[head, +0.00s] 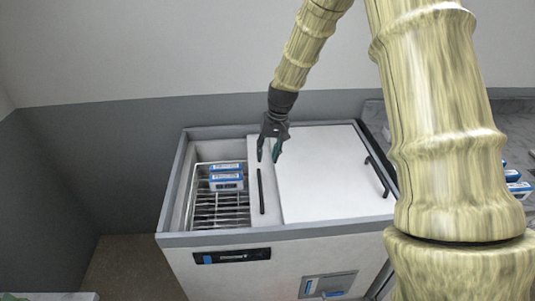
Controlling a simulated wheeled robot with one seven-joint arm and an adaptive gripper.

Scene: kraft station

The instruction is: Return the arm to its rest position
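My gripper (269,150) hangs fingers-down in the head view, above the middle of a white chest freezer near the dark bar handle (261,191). Its two dark fingers are spread with a gap between them, and nothing shows in the gap. I cannot tell how high it is above the lid. My arm (305,45) reaches up from it and out of the top of the picture, and another part of it fills the right side.
The freezer (310,232) is open at its left, where blue-and-white boxes (227,178) sit on a wire rack (218,215). Its white lid (330,180) covers the right part, with a second handle (378,177). More blue-and-white packs (518,187) lie on a counter at right. A wall stands behind.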

